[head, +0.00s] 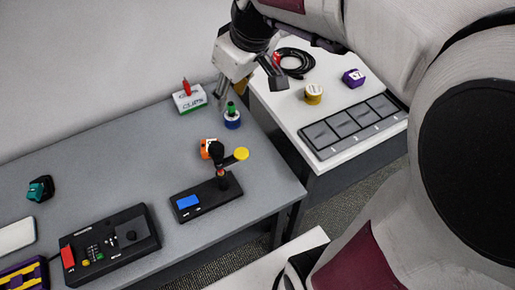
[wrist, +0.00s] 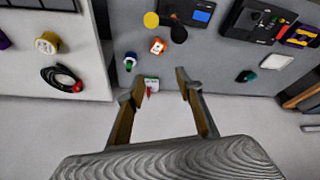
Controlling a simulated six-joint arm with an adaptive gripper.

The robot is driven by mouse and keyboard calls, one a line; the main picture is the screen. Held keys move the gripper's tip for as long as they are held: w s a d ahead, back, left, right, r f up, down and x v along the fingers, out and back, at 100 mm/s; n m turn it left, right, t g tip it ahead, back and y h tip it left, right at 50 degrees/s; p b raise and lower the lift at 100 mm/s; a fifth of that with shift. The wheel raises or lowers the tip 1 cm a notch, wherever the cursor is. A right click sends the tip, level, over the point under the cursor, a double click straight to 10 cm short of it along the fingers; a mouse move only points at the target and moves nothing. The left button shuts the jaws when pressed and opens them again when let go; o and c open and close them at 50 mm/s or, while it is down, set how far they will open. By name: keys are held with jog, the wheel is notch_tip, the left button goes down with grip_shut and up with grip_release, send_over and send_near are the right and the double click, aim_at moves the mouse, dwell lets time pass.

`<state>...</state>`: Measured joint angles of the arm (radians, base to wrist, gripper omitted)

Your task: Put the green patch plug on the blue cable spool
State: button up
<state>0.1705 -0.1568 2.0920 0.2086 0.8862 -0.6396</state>
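The green patch plug (head: 231,107) stands upright on the blue cable spool (head: 232,121), near the back right of the grey table in the head view. The spool also shows small in the wrist view (wrist: 130,65), left of and beyond the fingers. My gripper (head: 250,88) is above the back edge of the table, above and slightly right of the plug. Its fingers are spread apart with nothing between them, as the wrist view (wrist: 160,82) also shows. The gripper is not touching the plug.
A clips box (head: 189,98) with a red item stands left of the spool. An orange spool (head: 208,149) and a black stand with a yellow disc (head: 241,154) are in front. The white table (head: 278,105) holds yellow and purple spools and a coiled black cable.

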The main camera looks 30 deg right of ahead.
jog(key=s+a+m+t+h, duration=0.1)
jog(key=s+m, duration=0.3)
jog(key=s, duration=1.2)
jog(key=shift+s+a+f+t, duration=0.3)
jog(key=shift+s+a, duration=0.1)
jog(key=shift+a, duration=0.3)
